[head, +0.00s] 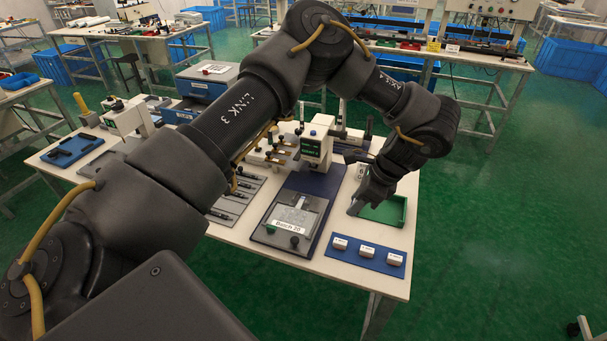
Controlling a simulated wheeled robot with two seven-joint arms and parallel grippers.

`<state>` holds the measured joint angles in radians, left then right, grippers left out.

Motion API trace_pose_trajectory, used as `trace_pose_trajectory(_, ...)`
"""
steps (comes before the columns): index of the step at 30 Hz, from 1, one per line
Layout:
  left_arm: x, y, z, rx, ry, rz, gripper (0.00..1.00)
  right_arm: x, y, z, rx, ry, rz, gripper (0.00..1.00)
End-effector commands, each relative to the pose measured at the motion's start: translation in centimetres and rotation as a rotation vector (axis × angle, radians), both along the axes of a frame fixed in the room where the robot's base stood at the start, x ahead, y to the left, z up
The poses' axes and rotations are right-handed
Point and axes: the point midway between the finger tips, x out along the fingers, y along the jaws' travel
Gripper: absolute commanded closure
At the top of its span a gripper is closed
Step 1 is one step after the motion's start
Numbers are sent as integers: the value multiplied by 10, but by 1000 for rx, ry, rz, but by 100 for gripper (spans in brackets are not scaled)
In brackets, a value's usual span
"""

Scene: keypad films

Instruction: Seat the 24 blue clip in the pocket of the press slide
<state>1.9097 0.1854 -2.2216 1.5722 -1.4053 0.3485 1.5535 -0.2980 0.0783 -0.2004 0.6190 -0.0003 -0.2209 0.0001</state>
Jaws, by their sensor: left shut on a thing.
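My left arm reaches across the view from the left, and its gripper (357,205) points down at the left edge of a green tray (390,211). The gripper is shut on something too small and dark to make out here. I cannot pick out the blue clip. A press (316,142) with a white and green head stands at the middle of the table. In front of it, a dark blue base (318,184) carries a grey plate (292,217) with a "Batch 20" label, which looks like the press slide. Its pocket cannot be made out. My right gripper is out of view.
A blue mat (356,264) with several small white labelled blocks lies at the table's front right. A grey tray of dark tools (232,205) lies left of the press base. My arm hides part of the white table (340,281).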

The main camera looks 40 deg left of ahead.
Motion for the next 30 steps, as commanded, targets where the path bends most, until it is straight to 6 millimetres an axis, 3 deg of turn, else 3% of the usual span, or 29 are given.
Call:
trace_pose_trajectory(6, 39, 57, -34, -12, 9, -616, 86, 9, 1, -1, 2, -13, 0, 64)
trace_pose_trajectory(15, 60, 150, -65, -13, 11, -1189, 86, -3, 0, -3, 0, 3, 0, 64)
trace_pose_trajectory(23, 61, 201, -76, -10, 15, -1439, 86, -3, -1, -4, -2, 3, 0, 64)
trace_pose_trajectory(30, 61, 220, -78, -7, 15, -1539, 86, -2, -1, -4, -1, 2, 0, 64)
